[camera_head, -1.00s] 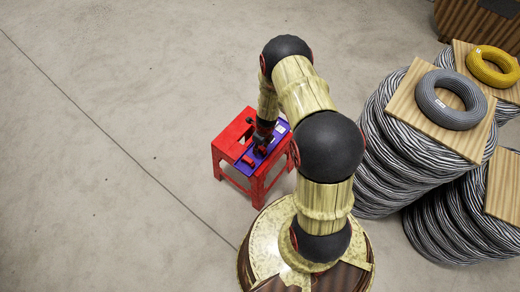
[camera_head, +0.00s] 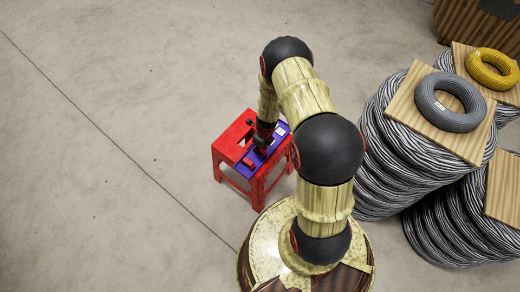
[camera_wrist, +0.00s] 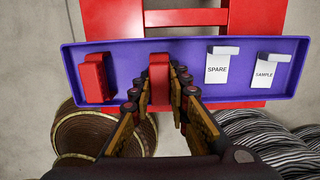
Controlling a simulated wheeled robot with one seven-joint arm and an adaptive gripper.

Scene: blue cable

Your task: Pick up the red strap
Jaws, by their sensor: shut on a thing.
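A purple tray (camera_wrist: 195,98) lies on a red stool (camera_head: 232,138); the tray also shows in the head view (camera_head: 282,130). In the wrist view, two red pieces are at the tray: one at the left end (camera_wrist: 95,76) and one near the middle (camera_wrist: 158,76). My gripper (camera_wrist: 160,90) points at the tray with a finger on each side of the middle red piece, shut on it. Its lower part is hidden by the fingers, and I cannot tell whether it touches the tray floor. In the head view my gripper (camera_head: 263,142) is over the tray, partly hidden by my arm.
White tags marked SPARE (camera_wrist: 217,68) and SAMPLE (camera_wrist: 265,72) stand in the tray's right part. Large grey cable coils (camera_head: 385,150) stand to the right, with wooden boards, a grey ring (camera_head: 450,120) and a yellow ring (camera_head: 480,72) on top. The floor at left is clear.

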